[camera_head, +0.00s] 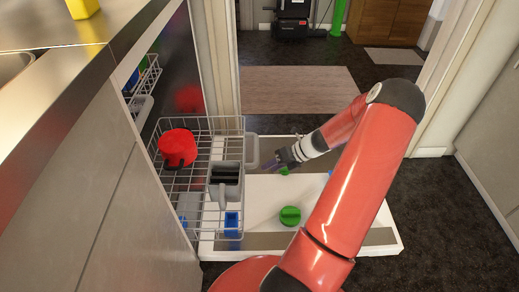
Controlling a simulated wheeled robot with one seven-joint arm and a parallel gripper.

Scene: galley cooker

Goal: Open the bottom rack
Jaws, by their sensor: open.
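The bottom rack (215,124) is a grey wire basket, pulled out of the dishwasher over part of its lowered white door (262,200). It holds a red pot (178,147), a grey cutlery basket (226,180) and a blue item (231,224). My gripper (272,163) is open, above the door and just right of the rack's outer side. It looks apart from the rack and empty; its fingers are small and dark here.
A green round knob-like thing (290,215) lies on the door, and another green bit (284,171) shows below my gripper. An upper rack (146,78) sits inside the machine. The counter (75,38) is at left. Dark floor lies beyond the door.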

